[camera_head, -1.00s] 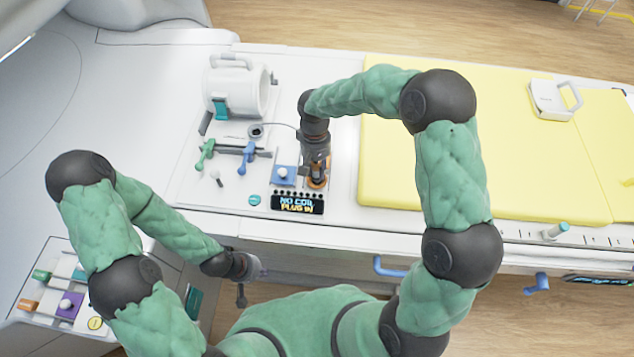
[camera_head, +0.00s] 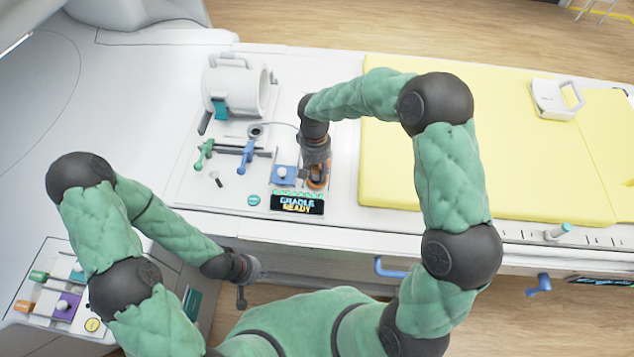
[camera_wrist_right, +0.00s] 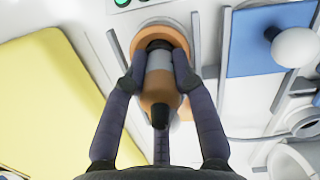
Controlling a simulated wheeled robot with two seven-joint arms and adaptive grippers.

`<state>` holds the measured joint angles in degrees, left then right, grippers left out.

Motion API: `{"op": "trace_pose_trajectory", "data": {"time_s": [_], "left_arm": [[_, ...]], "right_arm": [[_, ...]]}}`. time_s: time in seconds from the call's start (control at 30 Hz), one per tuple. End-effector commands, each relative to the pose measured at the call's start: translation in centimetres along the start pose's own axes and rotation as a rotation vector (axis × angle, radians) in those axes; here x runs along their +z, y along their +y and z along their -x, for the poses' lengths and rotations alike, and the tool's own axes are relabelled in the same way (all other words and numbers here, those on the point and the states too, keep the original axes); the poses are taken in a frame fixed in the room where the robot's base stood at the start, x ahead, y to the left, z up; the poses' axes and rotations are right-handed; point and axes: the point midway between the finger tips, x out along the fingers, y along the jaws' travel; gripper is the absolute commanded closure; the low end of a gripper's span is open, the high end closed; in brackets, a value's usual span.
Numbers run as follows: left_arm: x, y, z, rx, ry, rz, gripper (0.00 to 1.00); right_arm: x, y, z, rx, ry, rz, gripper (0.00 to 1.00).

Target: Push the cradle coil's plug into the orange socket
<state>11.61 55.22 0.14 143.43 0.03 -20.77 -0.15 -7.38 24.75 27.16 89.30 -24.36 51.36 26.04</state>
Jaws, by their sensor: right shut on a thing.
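The orange socket (camera_wrist_right: 180,38) is a ring in the white panel, at the top middle of the right wrist view. The coil's plug (camera_wrist_right: 160,88), orange and grey with a dark end, stands in that ring. My right gripper (camera_wrist_right: 158,75) is shut on the plug; it points down at the socket in the head view (camera_head: 316,172) and hides much of it. The display (camera_head: 297,203) beside the socket reads "CRADLE READY". The white cradle coil (camera_head: 235,88) stands at the panel's back left. My left gripper (camera_head: 245,268) hangs in front of the table edge; its jaws are unclear.
A blue plate with a white knob (camera_head: 283,174) sits just left of the socket. Green and blue levers (camera_head: 204,152) stand further left. A yellow mattress (camera_head: 480,150) lies to the right, with a white handled coil (camera_head: 555,98) on it.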

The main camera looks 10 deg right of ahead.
Motion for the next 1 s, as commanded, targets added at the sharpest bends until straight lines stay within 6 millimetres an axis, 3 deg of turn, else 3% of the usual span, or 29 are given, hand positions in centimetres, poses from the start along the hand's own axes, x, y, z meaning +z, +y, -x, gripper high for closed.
{"op": "trace_pose_trajectory", "data": {"time_s": [0.37,0.4,0.47,0.5,1.0], "left_arm": [[0.00,-0.02,-0.07,0.000,0.000,0.000,1.00],[0.00,-0.02,-0.07,0.000,0.000,0.000,1.00],[0.00,-0.02,-0.07,0.000,0.000,0.000,1.00],[0.00,-0.02,-0.07,0.000,0.000,0.000,1.00],[-0.01,-0.03,-0.08,0.000,0.000,0.000,1.00]], "right_arm": [[-0.03,0.00,-0.11,0.000,0.001,0.000,1.00],[-0.03,0.00,-0.11,0.000,0.000,0.000,0.65],[-0.03,0.00,-0.10,0.000,0.001,0.000,0.48],[-0.04,0.00,-0.10,0.000,0.001,0.000,0.46],[-0.25,0.10,0.10,0.000,0.007,-0.001,0.46]]}}
